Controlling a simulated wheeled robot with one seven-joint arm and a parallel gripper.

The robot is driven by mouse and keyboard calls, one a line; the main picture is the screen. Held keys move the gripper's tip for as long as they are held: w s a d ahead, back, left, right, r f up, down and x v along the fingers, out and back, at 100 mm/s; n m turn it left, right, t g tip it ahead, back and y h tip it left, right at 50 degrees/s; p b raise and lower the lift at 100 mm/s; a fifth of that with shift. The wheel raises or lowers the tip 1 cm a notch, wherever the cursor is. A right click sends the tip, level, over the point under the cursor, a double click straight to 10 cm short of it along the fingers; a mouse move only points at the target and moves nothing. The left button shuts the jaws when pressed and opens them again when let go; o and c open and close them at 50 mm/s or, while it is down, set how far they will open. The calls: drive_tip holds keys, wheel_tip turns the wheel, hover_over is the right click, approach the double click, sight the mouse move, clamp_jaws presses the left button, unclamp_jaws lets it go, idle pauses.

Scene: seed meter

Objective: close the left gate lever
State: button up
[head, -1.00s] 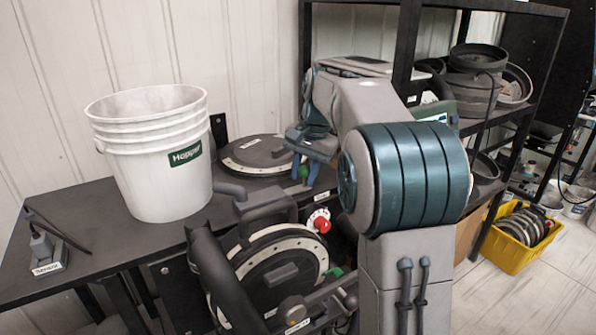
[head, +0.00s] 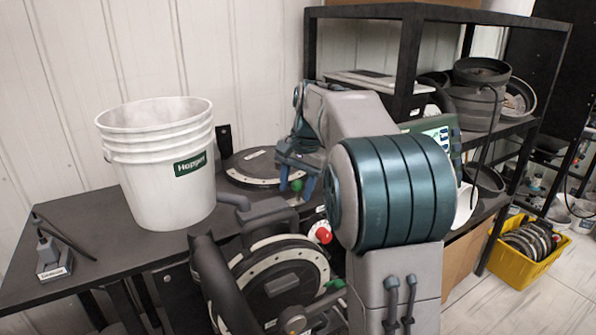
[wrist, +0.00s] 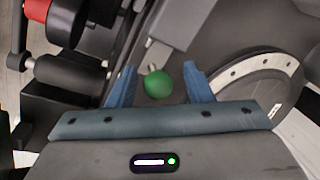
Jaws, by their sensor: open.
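A green ball knob (wrist: 157,84) on a short grey lever sits between the two blue fingers of my gripper (wrist: 159,80) in the wrist view. The fingers are apart, with a gap visible on each side of the knob. In the head view my gripper (head: 297,177) is over the machine beside the bucket, with this green knob (head: 297,185) between its fingers. A second green knob (head: 334,284) is lower, by the front seed disc (head: 282,283). The link between the knob and its gate is hidden.
A white bucket (head: 165,170) stands left of my gripper on the dark table (head: 75,225). A red knob (head: 322,233) is just below my arm. A rear disc (head: 250,168) lies behind. A shelf (head: 440,12) with pots rises at right; a yellow crate (head: 520,262) is on the floor.

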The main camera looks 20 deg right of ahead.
wheel_tip(320, 180, up, 13)
drive_tip(key=s+d, duration=0.1)
drive_tip(key=shift+s+d+p, duration=0.3)
drive_tip(key=shift+s+p, duration=0.1)
drive_tip(key=shift+r, duration=0.1)
